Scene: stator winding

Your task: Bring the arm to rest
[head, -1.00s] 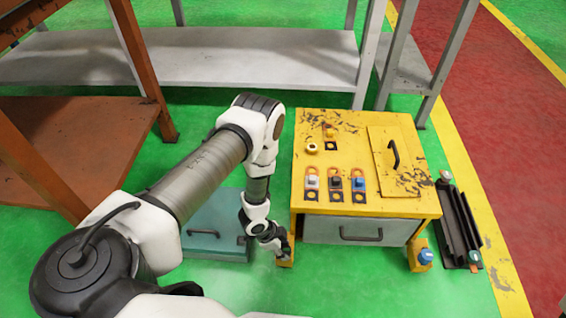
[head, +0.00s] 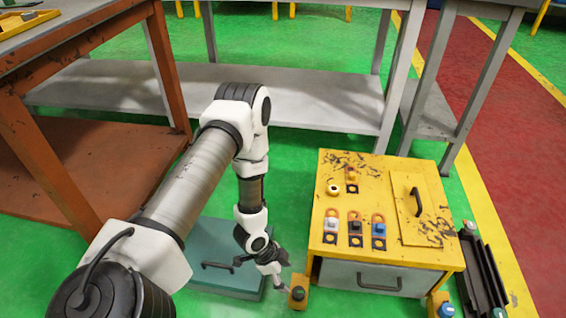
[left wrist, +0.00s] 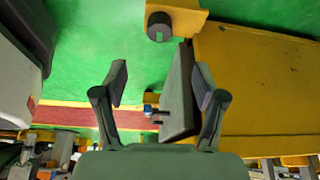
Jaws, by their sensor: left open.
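My left arm comes in from the lower left of the head view and bends down. Its gripper (head: 279,272) hangs low between a teal case and the yellow cabinet, just left of the cabinet's front left foot. In the left wrist view the gripper (left wrist: 159,86) has its two fingers spread wide. A dark grey panel shows between them, close to the right finger; I cannot tell whether it touches. I see nothing clearly held. My right arm and gripper are not in view.
The yellow cabinet (head: 385,223) has a grey drawer (head: 340,274) and small coloured parts on top. The teal case (head: 213,262) lies on the green floor. A foot with a dark knob (head: 298,292) is close to the gripper. Orange and grey tables stand behind.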

